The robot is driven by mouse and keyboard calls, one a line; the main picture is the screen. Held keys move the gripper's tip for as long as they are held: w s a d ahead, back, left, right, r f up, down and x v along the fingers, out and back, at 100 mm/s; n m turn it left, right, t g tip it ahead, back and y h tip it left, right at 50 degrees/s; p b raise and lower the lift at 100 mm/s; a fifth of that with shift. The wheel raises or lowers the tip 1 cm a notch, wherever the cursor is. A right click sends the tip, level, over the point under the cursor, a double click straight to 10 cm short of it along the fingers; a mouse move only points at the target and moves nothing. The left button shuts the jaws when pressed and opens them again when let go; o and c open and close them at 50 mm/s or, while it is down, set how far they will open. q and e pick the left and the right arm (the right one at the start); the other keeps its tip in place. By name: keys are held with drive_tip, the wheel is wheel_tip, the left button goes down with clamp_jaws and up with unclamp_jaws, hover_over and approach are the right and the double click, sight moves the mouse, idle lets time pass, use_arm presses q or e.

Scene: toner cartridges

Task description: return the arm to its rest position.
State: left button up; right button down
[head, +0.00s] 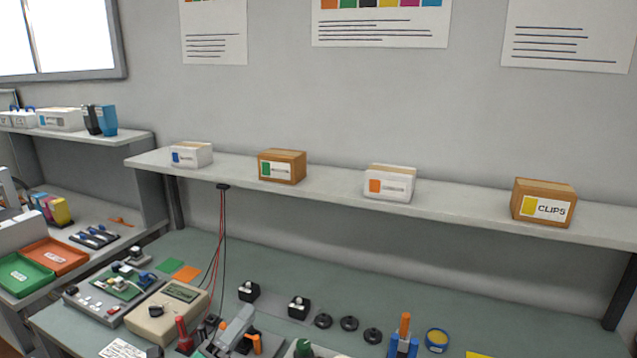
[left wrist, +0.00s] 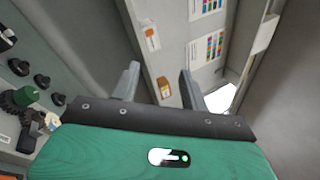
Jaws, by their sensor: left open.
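My left gripper (left wrist: 159,70) shows in the left wrist view. Its two grey fingers stand apart with nothing between them, so it is open and empty. The gripper faces the wall and shelf, and the view is rolled onto its side. In the head view I cannot clearly make out the left gripper among the things at the bottom edge. My right gripper is in neither view.
The wall shelf (head: 480,206) holds several boxes, among them the CLIPS box (head: 543,203). The bench's back right is bare.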

use_arm(q)
drive_tip(key=s+a+f+n+g+y, duration=0.25)
drive_tip(key=a+f+n+y, duration=0.35)
drive_tip(key=n, duration=0.4)
drive_tip(key=s+a+f+n+g+y, duration=0.1)
drive_tip(key=s+a+f+n+y, duration=0.25)
drive_tip(key=f+n+y, duration=0.55)
drive_tip(key=s+f+n+g+h, duration=0.1)
drive_tip(key=s+f+n+g, duration=0.45)
drive_tip(key=s, duration=0.55)
drive_tip(key=s+f+n+g+h, duration=0.1)
drive_tip(key=s+f+n+g, duration=0.45)
drive_tip(key=s, duration=0.55)
wheel_tip(320, 180, down, 30)
drive_tip(key=w+m+g, duration=0.1)
drive_tip(key=m+g, duration=0.1)
drive_tip(key=s+a+f+g, duration=0.1)
drive_tip(key=s+a+f, duration=0.2)
drive_tip(key=s+f, duration=1.7)
wheel_tip(320, 180, down, 2)
drive_tip(key=shift+a+f, duration=0.1)
drive_tip(key=shift+a, duration=0.1)
